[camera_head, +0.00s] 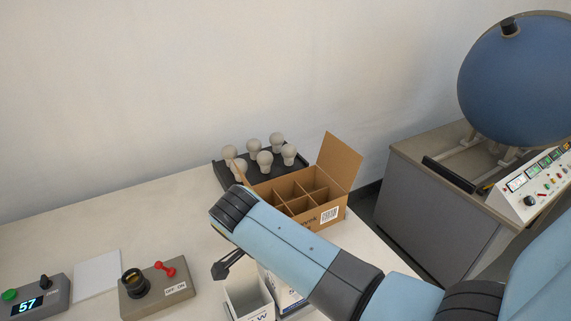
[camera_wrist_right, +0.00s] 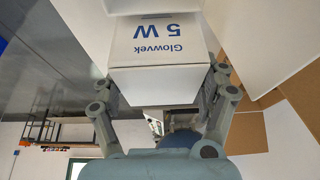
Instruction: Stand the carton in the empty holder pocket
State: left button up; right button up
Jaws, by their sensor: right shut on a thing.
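My right gripper (camera_wrist_right: 165,90) is shut on a white carton (camera_wrist_right: 155,82) marked "Glowvek 5 W" in blue, with a finger on each side of it. In the head view, my right arm reaches in from the right, and a dark finger (camera_head: 229,265) shows near the front of the table. Below it stand a white box shape with an open-looking top (camera_head: 248,297) and another white one with blue print (camera_head: 285,290), partly hidden by my arm. I cannot tell the holder's empty pocket here. My left gripper is not in view.
An open cardboard box with dividers (camera_head: 318,218) stands behind my arm, with a dark tray of several bulbs (camera_head: 228,178) behind it. A socket box with a red switch (camera_head: 158,289), a white pad (camera_head: 97,275) and a "57" display (camera_head: 35,302) lie left. A blue sphere (camera_head: 515,85) stands right.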

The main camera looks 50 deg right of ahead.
notch_tip(320, 180, down, 4)
jog(key=b, duration=0.3)
jog(key=shift+f+b, duration=0.1)
jog(key=shift+b, duration=0.2)
jog(key=shift+s+r, duration=0.1)
jog(key=shift+r, duration=0.1)
jog(key=shift+f, duration=0.2)
jog(key=o, duration=0.9)
jog(key=shift+r, duration=0.15)
